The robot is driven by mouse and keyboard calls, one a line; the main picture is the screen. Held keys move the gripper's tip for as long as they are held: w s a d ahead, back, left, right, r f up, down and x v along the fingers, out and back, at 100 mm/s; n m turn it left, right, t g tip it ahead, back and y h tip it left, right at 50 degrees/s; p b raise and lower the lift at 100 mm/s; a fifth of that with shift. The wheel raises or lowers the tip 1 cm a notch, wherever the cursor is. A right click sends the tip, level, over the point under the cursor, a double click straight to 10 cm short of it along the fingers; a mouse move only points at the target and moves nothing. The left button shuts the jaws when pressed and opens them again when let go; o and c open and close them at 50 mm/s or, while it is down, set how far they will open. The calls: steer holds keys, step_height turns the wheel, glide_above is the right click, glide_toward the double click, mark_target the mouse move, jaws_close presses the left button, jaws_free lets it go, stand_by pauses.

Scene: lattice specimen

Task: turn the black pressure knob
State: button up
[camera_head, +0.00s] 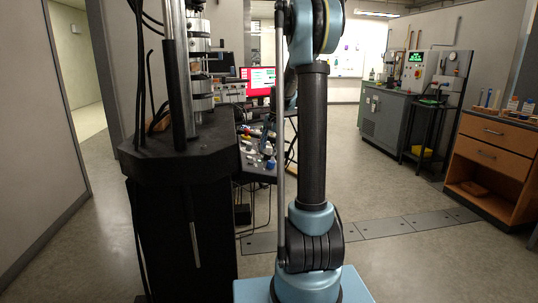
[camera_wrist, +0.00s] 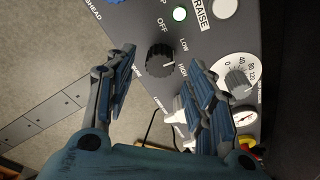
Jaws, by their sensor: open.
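A black ribbed knob (camera_wrist: 160,58) with a pointer line stands on a dark grey control panel (camera_wrist: 207,48) in the wrist view. OFF, LOW and HIGH are printed around it. My gripper (camera_wrist: 161,55) is open, with one finger left of this knob and the other to its lower right. Gaps show between knob and fingers; I cannot tell how far the fingertips are from the panel. A second, greyer knob (camera_wrist: 238,80) sits on a white numbered dial, right of the right finger. The knobs cannot be made out in the head view.
In the head view a black test frame (camera_head: 180,160) stands left of my arm, beside a cluttered bench (camera_head: 258,170). Open floor lies to the right.

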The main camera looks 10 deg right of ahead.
mark_target(267, 156)
steer(key=shift+x, duration=1.35)
steer(key=c, duration=1.1)
steer(key=n, duration=0.5)
steer(key=shift+n+y, duration=0.3)
steer(key=shift+y, duration=0.1)
steer(key=shift+d+n+y, duration=0.1)
steer(key=shift+n+y, duration=0.2)
steer(key=shift+n, duration=1.9)
